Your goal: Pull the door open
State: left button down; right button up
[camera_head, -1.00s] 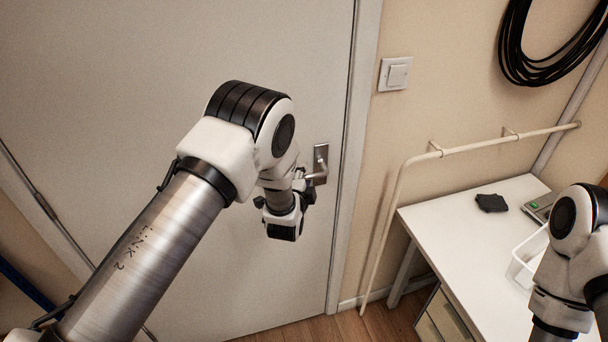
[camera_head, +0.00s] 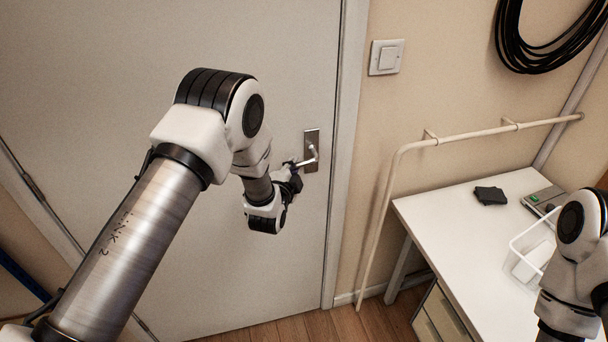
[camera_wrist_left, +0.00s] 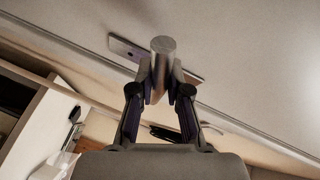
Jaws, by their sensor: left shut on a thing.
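The pale door (camera_head: 270,40) fills the left and middle of the head view. Its right edge lies close along the frame, and I see no clear gap there. A metal lever handle (camera_head: 312,152) on a plate sits near that edge. My left gripper (camera_head: 296,167) reaches the lever's free end. In the left wrist view, my left gripper (camera_wrist_left: 161,85) has its two fingers on either side of the round metal lever (camera_wrist_left: 162,48), shut on it. The gripper's fingertips are small and partly hidden in the head view.
A white desk (camera_head: 440,225) stands right of the door, with a dark object (camera_head: 489,195), a scale (camera_head: 543,200) and a white basket (camera_head: 522,262) on it. A pale pipe (camera_head: 385,190) runs along the wall. My right arm is at lower right, its gripper out of frame.

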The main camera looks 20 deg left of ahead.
pick_arm(q)
jog(key=shift+w+d+f+n+t+b, duration=0.15)
jog(key=shift+f+n+t+b, duration=0.5)
jog(key=shift+b, duration=0.9)
jog(key=shift+w+d+f+n+t+b, duration=0.1)
jog(key=shift+d+f+n+t+b, duration=0.2)
jog(key=shift+n+b, duration=0.95)
jog(key=shift+w+d+f+n+t+b, duration=0.1)
jog(key=shift+f+n+t+b, duration=0.4)
jog(key=shift+b, duration=1.35)
